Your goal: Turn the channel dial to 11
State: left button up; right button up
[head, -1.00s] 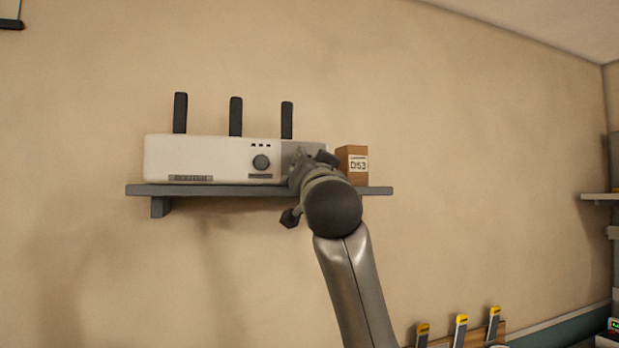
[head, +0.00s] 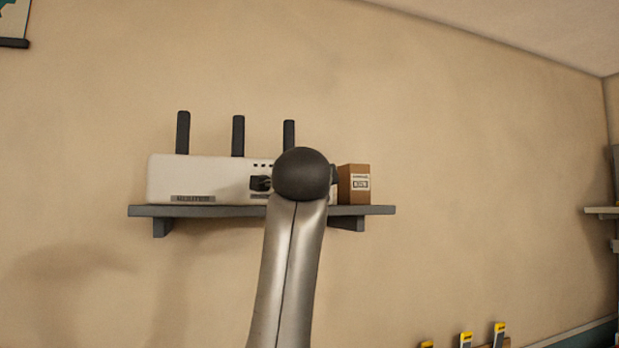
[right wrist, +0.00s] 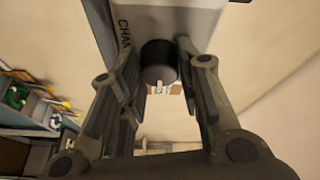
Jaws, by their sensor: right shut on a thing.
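The white radio box (head: 195,175) with three dark antennas stands on a grey wall shelf (head: 180,211). Its round dark dial (right wrist: 158,64) shows in the right wrist view, between the fingers of my right gripper (right wrist: 156,58), which is shut on it. Lettering beginning "CHAN" runs on the white face beside the dial. In the head view my right wrist and arm cover the right part of the box. A dark shape (head: 260,183) shows at the dial's place; whether it is finger or dial I cannot tell. The dial's setting is not readable. My left gripper is out of view.
A small brown carton (head: 354,184) with a white label stands on the shelf just right of my wrist. The wall around the shelf is bare. Yellow-topped items (head: 466,339) stand low at the right, and another shelf (head: 602,211) is at the right edge.

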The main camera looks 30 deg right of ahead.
jog(key=shift+m+g+y+p, duration=0.4)
jog(key=shift+m+y+p, duration=0.2)
jog(key=shift+m, duration=0.9)
jog(key=shift+m+g+y+p, duration=0.45)
jog(key=shift+m+p, duration=0.25)
jog(key=shift+m, duration=0.8)
jog(key=shift+d, duration=0.1)
jog(key=o, duration=1)
jog(key=shift+r, duration=0.1)
jog(key=v, duration=0.7)
jog(key=shift+s, duration=0.3)
jog(key=shift+w, duration=0.1)
